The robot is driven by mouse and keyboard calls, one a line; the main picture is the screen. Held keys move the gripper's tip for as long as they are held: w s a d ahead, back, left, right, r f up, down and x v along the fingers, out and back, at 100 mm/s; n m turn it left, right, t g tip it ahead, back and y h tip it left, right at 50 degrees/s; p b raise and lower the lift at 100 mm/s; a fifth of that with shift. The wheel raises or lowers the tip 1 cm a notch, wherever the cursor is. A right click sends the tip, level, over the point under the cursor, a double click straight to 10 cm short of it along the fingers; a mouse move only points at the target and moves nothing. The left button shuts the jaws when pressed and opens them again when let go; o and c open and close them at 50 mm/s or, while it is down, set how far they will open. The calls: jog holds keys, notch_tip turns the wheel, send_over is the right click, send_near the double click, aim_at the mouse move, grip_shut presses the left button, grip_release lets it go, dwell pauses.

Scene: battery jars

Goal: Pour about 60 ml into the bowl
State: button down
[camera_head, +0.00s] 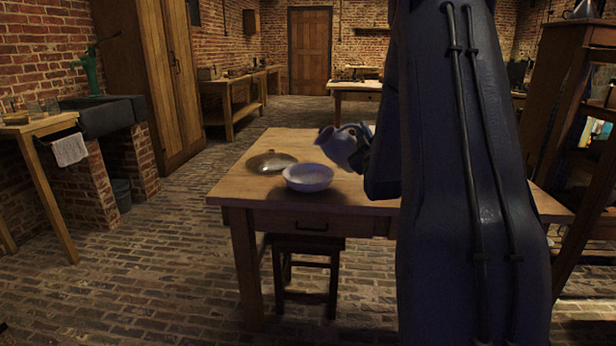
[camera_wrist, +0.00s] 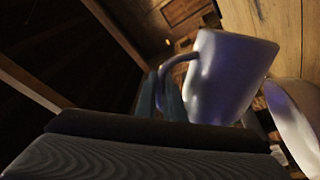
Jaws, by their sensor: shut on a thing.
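A pale blue-white jug (camera_head: 343,147) is held above the wooden table, tilted with its spout toward the left, up and to the right of the bowl. My gripper (camera_head: 366,150) is shut on the jug, largely hidden behind my dark arm. The wrist view shows the jug (camera_wrist: 230,78) and its handle close to my gripper (camera_wrist: 172,98). A white bowl (camera_head: 308,178) stands upright on the table near its front edge. Part of the bowl's pale side (camera_wrist: 291,125) shows at the right of the wrist view. I see no stream of liquid, and the liquid level is hidden.
A round, shiny metal dish or lid (camera_head: 271,162) lies on the table (camera_head: 235,185) behind and left of the bowl. A stool (camera_head: 303,262) stands under the table. My arm hides the table's right part.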

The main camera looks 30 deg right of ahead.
aim_at(338, 143)
jog(key=shift+w+a+f+n+b, duration=0.15)
jog(key=shift+f+n+b, duration=0.15)
jog(key=shift+f+n, duration=0.25)
jog(key=shift+a+n+t+y, duration=0.1)
jog(key=shift+n+t+y, duration=0.2)
jog(key=shift+n+t, duration=0.1)
jog(key=shift+a+r+n+y, duration=0.3)
jog(key=shift+a+r+n, duration=0.1)
jog(key=shift+r+n, duration=0.4)
jog(key=shift+w+a+f+n+t+b, duration=0.25)
jog(key=shift+a+n, duration=0.2)
jog(key=shift+n, duration=0.3)
jog(key=shift+a+f+n+t+y, duration=0.15)
jog(key=shift+a+n+t+y, duration=0.1)
jog(key=shift+n+t+y, duration=0.2)
jog(key=shift+w+a+r+n+y+b, duration=0.15)
jog(key=shift+a+r+n, duration=0.1)
jog(key=shift+a+n, duration=0.2)
jog(key=shift+w+a+r+n+b, duration=0.15)
jog(key=shift+a+r+n, duration=0.1)
jog(key=shift+a+n, duration=0.25)
jog(key=shift+a+r+n+y+b, duration=0.15)
jog(key=shift+a+r+n, duration=0.15)
jog(key=shift+a, duration=0.25)
jog(key=shift+a+f, duration=0.1)
jog(key=shift+a, duration=0.05)
jog(key=shift+w+a+f+n+t+y+b, duration=0.15)
jog(key=shift+a+n+t+y+b, duration=0.55)
jog(key=shift+n, duration=0.5)
